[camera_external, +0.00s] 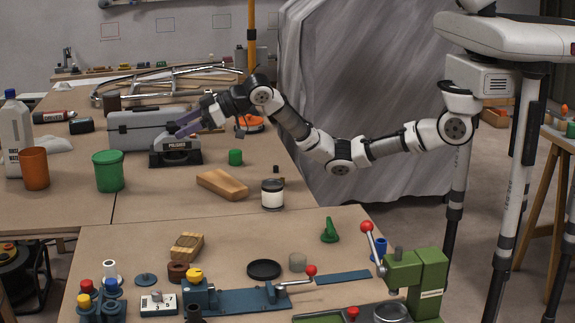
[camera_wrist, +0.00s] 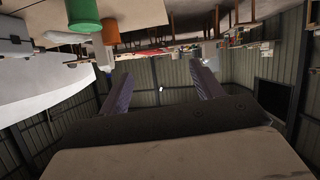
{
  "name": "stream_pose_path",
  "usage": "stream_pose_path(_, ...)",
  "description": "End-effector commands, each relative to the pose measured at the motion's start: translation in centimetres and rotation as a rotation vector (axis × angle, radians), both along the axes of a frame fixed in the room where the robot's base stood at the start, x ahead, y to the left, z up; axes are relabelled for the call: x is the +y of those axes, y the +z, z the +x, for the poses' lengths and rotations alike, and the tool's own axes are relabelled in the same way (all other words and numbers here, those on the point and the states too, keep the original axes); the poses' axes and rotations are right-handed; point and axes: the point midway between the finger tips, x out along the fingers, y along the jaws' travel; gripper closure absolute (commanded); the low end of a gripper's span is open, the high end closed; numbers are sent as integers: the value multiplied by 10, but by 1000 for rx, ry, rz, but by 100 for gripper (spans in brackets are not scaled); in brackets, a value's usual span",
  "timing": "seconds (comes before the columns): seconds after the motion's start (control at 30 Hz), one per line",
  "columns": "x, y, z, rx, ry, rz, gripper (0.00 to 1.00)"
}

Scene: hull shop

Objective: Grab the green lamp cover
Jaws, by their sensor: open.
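Several green things could be the green lamp cover, and I cannot tell which it is. A small green cylinder (camera_external: 235,157) stands on the far table, right of the dark polisher. A larger green cup-shaped piece (camera_external: 108,171) stands further left, and a similar green piece shows in the wrist view (camera_wrist: 83,17). A small green upright piece (camera_external: 329,230) is on the near table. My gripper (camera_external: 178,127) is above the polisher, pointing left, apart from all of these. In the wrist view my gripper (camera_wrist: 162,84) has its fingers spread with nothing between them.
The polisher (camera_external: 176,152) and a grey toolbox (camera_external: 140,127) are below and beside my gripper. An orange cup (camera_external: 35,168), a white bottle (camera_external: 15,135), a wooden block (camera_external: 222,185) and a jar (camera_external: 272,195) stand around. The near table holds clamps and a green press (camera_external: 415,270).

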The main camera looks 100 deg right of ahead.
Motion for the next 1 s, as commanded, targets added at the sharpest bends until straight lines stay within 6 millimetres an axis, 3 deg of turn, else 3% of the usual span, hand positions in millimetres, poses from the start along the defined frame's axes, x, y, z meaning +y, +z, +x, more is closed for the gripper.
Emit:
stream_pose_path(0.03,-62,-21,-9,91,-101,29,35)
stream_pose_path(0.1,-135,-46,-32,224,-230,84,35)
stream_pose_path(0.2,-224,-75,-79,392,-399,172,35)
stream_pose_path(0.33,-302,-97,-142,554,-569,277,35)
stream_pose_path(0.43,-333,-105,-176,629,-647,335,35)
stream_pose_path(0.57,-349,-111,-195,672,-687,368,35)
stream_pose_path(1.0,-369,-179,-176,677,-690,370,35)
